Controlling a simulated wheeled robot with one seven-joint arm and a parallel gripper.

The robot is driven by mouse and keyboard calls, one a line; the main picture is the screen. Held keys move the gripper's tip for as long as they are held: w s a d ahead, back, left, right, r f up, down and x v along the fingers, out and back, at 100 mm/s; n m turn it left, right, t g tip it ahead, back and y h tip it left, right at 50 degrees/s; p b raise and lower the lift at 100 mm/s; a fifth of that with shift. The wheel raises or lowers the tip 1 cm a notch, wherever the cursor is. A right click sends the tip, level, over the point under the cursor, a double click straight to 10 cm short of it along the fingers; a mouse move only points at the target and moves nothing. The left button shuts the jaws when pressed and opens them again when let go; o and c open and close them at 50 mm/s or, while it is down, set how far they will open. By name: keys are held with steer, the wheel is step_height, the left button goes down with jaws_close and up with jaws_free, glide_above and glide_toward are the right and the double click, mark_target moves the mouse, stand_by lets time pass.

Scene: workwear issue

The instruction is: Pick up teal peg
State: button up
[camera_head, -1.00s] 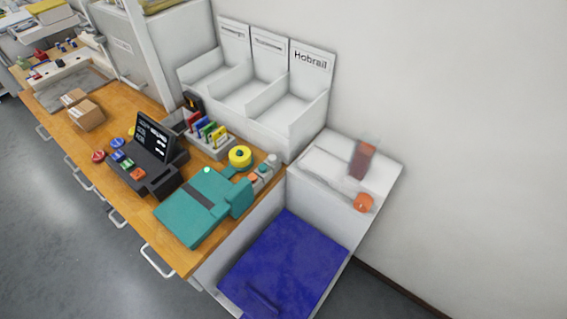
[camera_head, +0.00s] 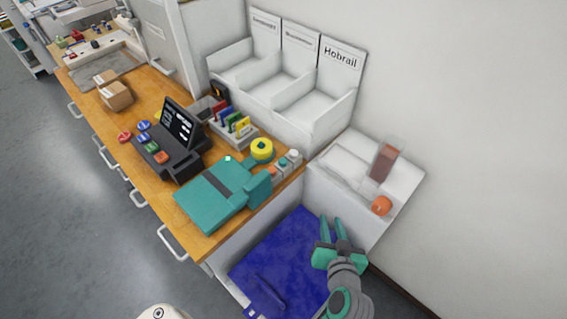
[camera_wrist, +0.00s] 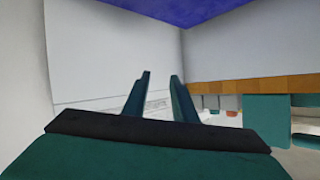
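A small teal-topped piece that looks like the teal peg (camera_head: 283,162) stands at the right end of the wooden counter, in a short row with white and orange-topped pieces. It is too small to make out fully. A large flat teal folded item (camera_head: 212,197) with a dark band lies on the counter to its left. My gripper (camera_head: 331,222) is over the blue-lined bin, below and right of the row and apart from it. In the wrist view my gripper's two teal fingers (camera_wrist: 159,92) stand apart with nothing between them. The peg cannot be made out there.
The counter (camera_head: 125,130) also holds a dark terminal (camera_head: 170,150), a yellow roll (camera_head: 262,149) and colored cards. White bins (camera_head: 315,105) stand behind. A white ledge (camera_head: 405,185) with an orange object (camera_head: 381,205) is right. The blue bin lining (camera_head: 285,255) lies below the counter's end.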

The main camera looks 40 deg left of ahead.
steer(key=w+a+r+n+g+y, duration=0.2)
steer(key=a+r+n+g+y, duration=0.15)
steer(key=a+r, duration=0.3)
steer(key=n+g, duration=0.3)
steer(key=n, duration=0.3)
glide_toward(284, 161)
steer(key=shift+y, duration=0.25)
steer(key=x, duration=0.7)
steer(key=shift+a+f, duration=0.15)
steer(key=shift+f, duration=0.2)
jaws_close()
